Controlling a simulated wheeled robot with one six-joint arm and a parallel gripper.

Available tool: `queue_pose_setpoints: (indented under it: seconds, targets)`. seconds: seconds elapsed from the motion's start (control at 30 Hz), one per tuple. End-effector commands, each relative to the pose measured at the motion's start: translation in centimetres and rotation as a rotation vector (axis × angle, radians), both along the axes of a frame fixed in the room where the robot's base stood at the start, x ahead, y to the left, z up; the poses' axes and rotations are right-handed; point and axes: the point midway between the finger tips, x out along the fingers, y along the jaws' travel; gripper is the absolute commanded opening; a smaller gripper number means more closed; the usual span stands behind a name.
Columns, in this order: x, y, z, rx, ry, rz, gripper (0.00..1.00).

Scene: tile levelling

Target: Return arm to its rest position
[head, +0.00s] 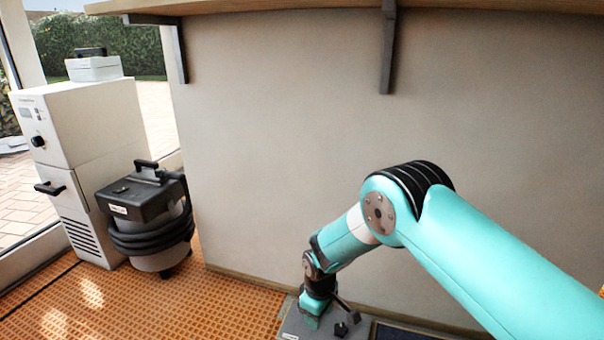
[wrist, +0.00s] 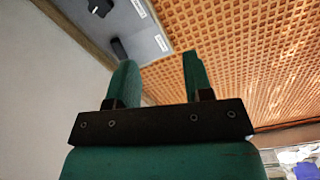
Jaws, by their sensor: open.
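My arm reaches in from the right in the head view, bends at a teal elbow and slopes down to the left. My gripper (head: 312,311) is low in the middle of that view, in front of a grey panel (head: 293,331). The head view is too small to show the fingers clearly.
A black-topped vacuum (head: 147,210) and a white cabinet (head: 84,135) carrying a small white box (head: 94,68) stand at the left. A beige wall (head: 270,130) with a bracketed wooden ledge (head: 290,6) is behind my arm. Orange grid floor (head: 120,310) is open at front left.

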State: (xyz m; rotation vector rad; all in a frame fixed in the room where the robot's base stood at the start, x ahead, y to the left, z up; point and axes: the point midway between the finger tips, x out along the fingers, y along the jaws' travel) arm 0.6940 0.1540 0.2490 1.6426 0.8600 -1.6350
Motion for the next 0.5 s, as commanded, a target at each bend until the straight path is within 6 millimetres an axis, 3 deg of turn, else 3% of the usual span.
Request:
queue_pose_setpoints:
  seconds: [0.27,0.5]
  targets:
    - [-0.1,0.6,3.8,0.023,0.001,-0.013,0.47]
    - [-0.5,0.3,9.4,0.057,0.006,-0.047,0.47]
